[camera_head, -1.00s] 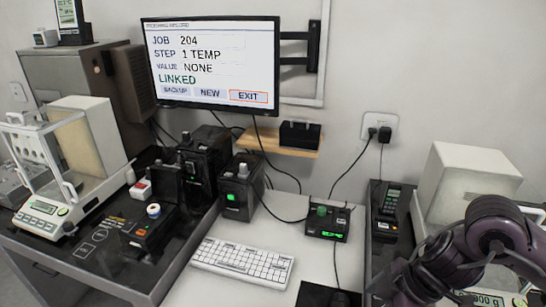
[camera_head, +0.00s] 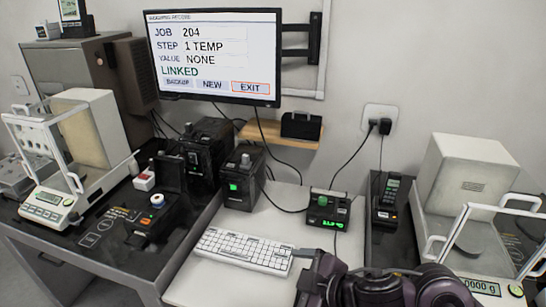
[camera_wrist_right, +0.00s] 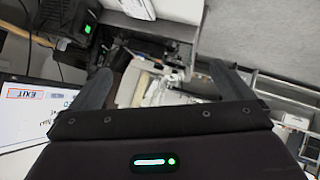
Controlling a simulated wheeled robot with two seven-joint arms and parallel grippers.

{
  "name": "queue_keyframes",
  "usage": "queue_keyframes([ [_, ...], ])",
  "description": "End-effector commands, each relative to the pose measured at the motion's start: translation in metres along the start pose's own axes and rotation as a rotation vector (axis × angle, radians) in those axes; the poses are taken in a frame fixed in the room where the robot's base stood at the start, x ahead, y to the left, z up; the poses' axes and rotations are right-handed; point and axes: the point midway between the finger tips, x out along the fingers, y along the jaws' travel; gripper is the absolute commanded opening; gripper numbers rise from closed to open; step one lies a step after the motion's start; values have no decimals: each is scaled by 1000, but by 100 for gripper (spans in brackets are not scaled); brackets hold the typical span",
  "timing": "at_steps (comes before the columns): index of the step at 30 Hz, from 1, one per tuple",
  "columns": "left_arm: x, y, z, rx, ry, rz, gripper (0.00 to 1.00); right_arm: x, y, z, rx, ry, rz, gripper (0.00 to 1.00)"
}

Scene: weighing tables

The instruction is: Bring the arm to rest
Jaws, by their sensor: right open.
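My right arm (camera_head: 395,288), dark purple, lies across the bottom right of the head view, in front of the middle table. Behind the fingers the wrist view shows the tables and equipment tilted, including a keyboard (camera_wrist_right: 136,8) at the top. My left arm and left gripper do not show in either view.
A keyboard (camera_head: 243,250) and a small device with green digits (camera_head: 328,212) are near the arm. A glass-sided balance (camera_head: 470,185) stands at right, another (camera_head: 85,140) at left. A monitor (camera_head: 213,52) hangs behind. Bare tabletop (camera_head: 287,201) lies behind the keyboard.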

Motion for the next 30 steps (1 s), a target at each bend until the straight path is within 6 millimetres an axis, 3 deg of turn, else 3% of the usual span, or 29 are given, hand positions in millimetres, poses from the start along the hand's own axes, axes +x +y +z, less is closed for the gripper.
queue_keyframes([
  [2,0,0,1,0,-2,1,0,2,3,-8,101,19,107,100],
  [4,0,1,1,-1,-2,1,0,-2,13,0,210,-17,211,100],
  [7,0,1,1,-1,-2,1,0,-15,20,32,388,-132,320,100],
  [10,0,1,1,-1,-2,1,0,-30,14,73,546,-273,368,100],
  [15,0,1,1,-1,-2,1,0,-57,-18,132,766,-491,367,100],
  [23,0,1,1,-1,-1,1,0,-95,-80,189,1020,-747,282,100],
  [30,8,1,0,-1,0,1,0,-35,-96,246,1011,-765,267,100],
])
